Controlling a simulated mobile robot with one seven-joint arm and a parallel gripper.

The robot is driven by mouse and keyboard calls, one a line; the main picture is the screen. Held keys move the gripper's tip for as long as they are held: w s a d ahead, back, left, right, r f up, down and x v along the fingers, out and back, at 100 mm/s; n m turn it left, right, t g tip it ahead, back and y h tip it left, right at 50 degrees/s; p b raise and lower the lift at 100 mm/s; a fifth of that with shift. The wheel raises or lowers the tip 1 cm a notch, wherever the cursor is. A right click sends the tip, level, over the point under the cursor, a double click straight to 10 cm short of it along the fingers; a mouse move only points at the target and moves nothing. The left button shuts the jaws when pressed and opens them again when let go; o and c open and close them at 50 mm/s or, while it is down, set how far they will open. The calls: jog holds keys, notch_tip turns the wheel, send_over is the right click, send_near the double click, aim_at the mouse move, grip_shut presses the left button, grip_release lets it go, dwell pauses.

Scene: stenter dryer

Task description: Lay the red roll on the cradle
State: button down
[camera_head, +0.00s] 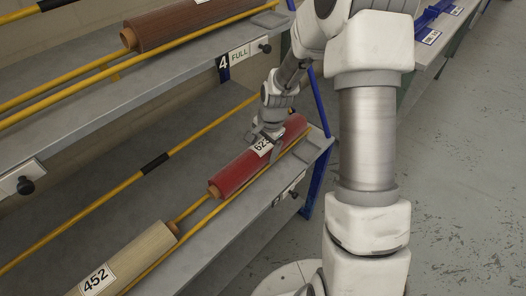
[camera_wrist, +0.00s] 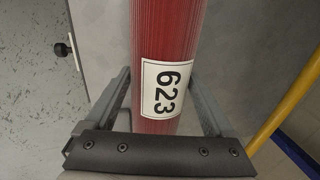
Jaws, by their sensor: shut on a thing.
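The red roll (camera_head: 236,172) has a tan core end and a white label reading 623. It lies along the yellow rails of the lower shelf, and I cannot tell whether it is lifted off them. My gripper (camera_head: 268,138) is shut across the roll beside the label, from above. In the wrist view the red roll (camera_wrist: 168,40) runs between the two fingers of my gripper (camera_wrist: 165,95). Blue brackets with labels (camera_head: 432,22) stand on a grey bench at the top right; they may be the cradle, but I cannot tell for sure.
A beige roll labelled 452 (camera_head: 125,262) lies on the same shelf, nearer. A brown roll (camera_head: 180,24) lies on the upper shelf, which overhangs behind. Yellow rails (camera_head: 100,212) and a blue post (camera_head: 318,180) are close to the red roll. The floor (camera_head: 470,180) at right is clear.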

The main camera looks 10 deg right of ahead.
aim_at(269, 151)
jog(key=shift+f, duration=0.15)
grip_release()
jog(key=s+r+n+t+p, duration=0.15)
jog(key=s+r, duration=0.25)
jog(key=r, duration=0.4)
jog(key=s+r+n+h+p, duration=0.1)
jog(key=s+r+n, duration=0.15)
jog(key=r, duration=0.65)
jog(key=s+r+n+p, duration=0.1)
jog(key=s+r, duration=0.3)
jog(key=r, duration=0.4)
jog(key=s+r+n+t, duration=0.1)
jog(key=s+r+n, duration=0.2)
jog(key=s, duration=0.4)
jog(key=s+r+n+t, duration=0.1)
jog(key=s+r+n, duration=0.2)
jog(key=s, duration=0.3)
jog(key=shift+s+r, duration=0.2)
jog(key=shift+s, duration=0.2)
notch_tip(269, 151, up, 18)
jog(key=p, duration=1.8)
